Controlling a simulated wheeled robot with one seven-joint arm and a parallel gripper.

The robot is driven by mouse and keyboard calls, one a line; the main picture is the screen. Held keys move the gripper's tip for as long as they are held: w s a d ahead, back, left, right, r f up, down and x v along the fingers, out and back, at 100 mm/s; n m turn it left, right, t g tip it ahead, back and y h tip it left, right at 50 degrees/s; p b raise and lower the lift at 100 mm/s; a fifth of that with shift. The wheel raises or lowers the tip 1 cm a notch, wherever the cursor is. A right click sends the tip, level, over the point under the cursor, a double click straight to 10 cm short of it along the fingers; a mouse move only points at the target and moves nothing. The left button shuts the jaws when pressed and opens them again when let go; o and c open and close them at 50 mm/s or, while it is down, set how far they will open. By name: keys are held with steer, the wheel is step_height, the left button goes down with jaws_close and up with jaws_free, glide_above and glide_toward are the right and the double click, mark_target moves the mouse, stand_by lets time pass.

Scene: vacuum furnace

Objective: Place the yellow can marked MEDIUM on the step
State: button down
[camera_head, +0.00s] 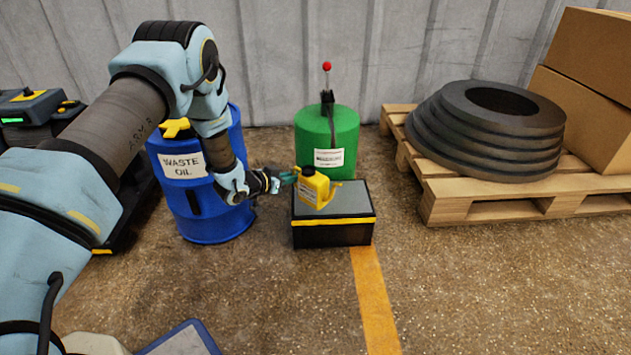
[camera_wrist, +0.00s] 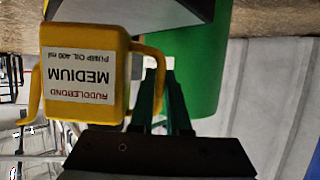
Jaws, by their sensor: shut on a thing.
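The yellow can (camera_head: 314,189) has a black cap and a spout pointing right. In the wrist view the can (camera_wrist: 85,40) shows upside down, with a white label reading MEDIUM. My gripper (camera_head: 288,178) reaches in from the left and is shut on the can's handle. In the wrist view my gripper's green fingers (camera_wrist: 160,100) are at the handle side. The step (camera_head: 333,232) is a black box with a grey top and a yellow front edge. The can is over the left part of its top; I cannot tell whether it touches. The step's edge also shows in the wrist view (camera_wrist: 140,10).
A blue WASTE OIL drum (camera_head: 205,215) stands left of the step, close to my arm. A green drum (camera_head: 325,135) with a red-knobbed lever stands behind the step. A pallet (camera_head: 470,205) with black rings is at right. The floor in front is mostly clear.

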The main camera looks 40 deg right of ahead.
steer(key=d+b, duration=0.1)
steer(key=d, duration=0.2)
steer(key=d+b, duration=0.1)
steer(key=d, duration=0.5)
steer(key=shift+w+b, duration=0.4)
step_height(320, 180, down, 4)
steer(key=shift+a+r+b, duration=0.1)
steer(key=shift+b, duration=1.15)
steer(key=shift+r, duration=0.15)
steer(key=c, duration=0.9)
jaws_free()
